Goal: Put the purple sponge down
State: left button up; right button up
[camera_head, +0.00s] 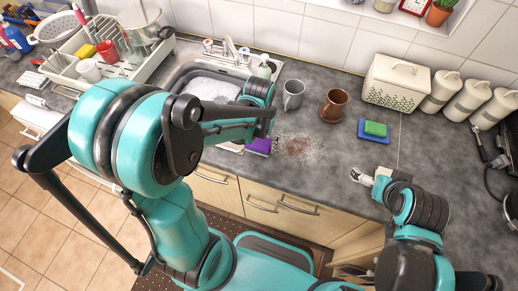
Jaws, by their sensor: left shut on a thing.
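The purple sponge (259,146) is at the front edge of the counter, just right of the sink. My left gripper (268,138) is above it and shut on it, partly hidden behind my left arm. I cannot tell whether the sponge touches the counter. My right gripper (362,177) is over the counter near its front edge, apart from the sponge. Its fingers are too small to tell whether they are open or shut.
A brownish powdery stain (299,148) lies right of the sponge. Behind are a grey mug (293,95) and a brown mug (333,106). A green sponge (375,129) rests on a blue tray (373,138). The soapy sink (208,88) is left. Counter between stain and tray is clear.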

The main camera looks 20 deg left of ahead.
aim_at(259, 149)
pick_arm(q)
jog(key=shift+f+b, duration=0.65)
jog(key=shift+f, duration=1.25)
jog(key=shift+f, duration=0.1)
jog(key=o, duration=1.5)
jog(key=shift+c, duration=0.2)
